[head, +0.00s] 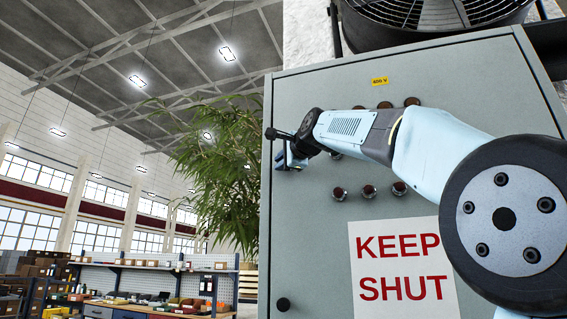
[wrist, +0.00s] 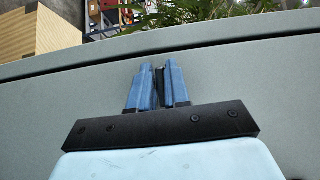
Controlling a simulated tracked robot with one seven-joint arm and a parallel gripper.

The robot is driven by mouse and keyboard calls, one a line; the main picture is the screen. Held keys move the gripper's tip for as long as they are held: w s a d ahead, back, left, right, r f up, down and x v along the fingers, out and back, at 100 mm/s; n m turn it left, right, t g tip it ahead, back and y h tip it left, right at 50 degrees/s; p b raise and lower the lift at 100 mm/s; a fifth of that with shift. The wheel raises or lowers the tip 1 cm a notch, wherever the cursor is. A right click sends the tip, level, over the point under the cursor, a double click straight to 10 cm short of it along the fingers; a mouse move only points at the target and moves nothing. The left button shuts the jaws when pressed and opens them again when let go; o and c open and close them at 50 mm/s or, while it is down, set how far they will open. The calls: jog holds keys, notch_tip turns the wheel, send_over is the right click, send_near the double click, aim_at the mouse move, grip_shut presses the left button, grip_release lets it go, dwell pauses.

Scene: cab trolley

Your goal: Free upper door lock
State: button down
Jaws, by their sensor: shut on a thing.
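The grey cabinet door (head: 310,240) fills the right of the head view and carries a KEEP SHUT sign (head: 403,270). My gripper (head: 286,162) is at the door's upper left edge, in front of the upper lock's place. In the wrist view, the two blue fingers of my gripper (wrist: 160,75) are close together, with a dark sliver, seemingly the upper lock (wrist: 161,86), between them. The lock is mostly hidden by the fingers, so its turn cannot be told. A round black lower lock (head: 283,304) shows near the door's lower left edge.
Several dark red knobs (head: 369,191) stand out from the door behind my arm. A fan (head: 440,18) sits behind the cabinet top. Leafy plants (head: 222,160) and a workbench (head: 150,308) are beyond the cabinet's left side.

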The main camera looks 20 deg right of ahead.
jog(key=shift+w+f, duration=0.1)
jog(key=shift+f, duration=0.1)
jog(key=c, duration=1.3)
grip_release()
jog(key=shift+o, duration=0.6)
jog(key=shift+r, duration=0.1)
jog(key=s+d, duration=0.2)
jog(key=s, duration=1.1)
jog(key=shift+s, duration=0.3)
jog(key=s+f+n+g+h, duration=0.1)
jog(key=s+f+n+g, duration=0.3)
jog(key=f, duration=1.5)
jog(key=s+a+f+n+g+h, duration=0.1)
jog(key=s+f+n+g, duration=0.3)
jog(key=f, duration=1.5)
jog(key=s+f+n+g, duration=0.4)
jog(key=s+f+n, duration=0.3)
jog(key=f, duration=1.3)
jog(key=shift+a+n+h, duration=0.2)
jog(key=shift+n+h, duration=0.2)
jog(key=shift+n, duration=0.1)
